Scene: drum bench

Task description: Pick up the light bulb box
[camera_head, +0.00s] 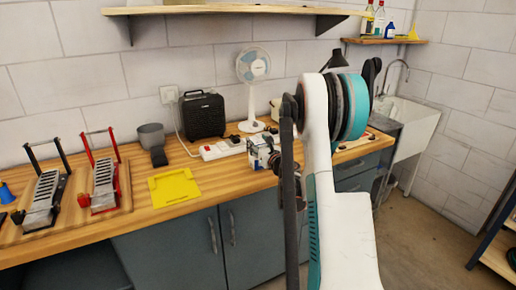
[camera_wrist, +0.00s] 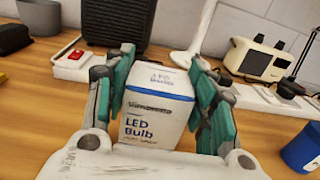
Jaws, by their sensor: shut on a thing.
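The light bulb box (camera_wrist: 156,108) is white and blue with "LED Bulb" printed on its front. In the wrist view it stands upright between the two teal-padded fingers of my gripper (camera_wrist: 165,100), which are shut on it from both sides.
Behind the box are a black case (camera_head: 203,115), a white fan (camera_head: 252,75) and a power strip (camera_head: 221,148).

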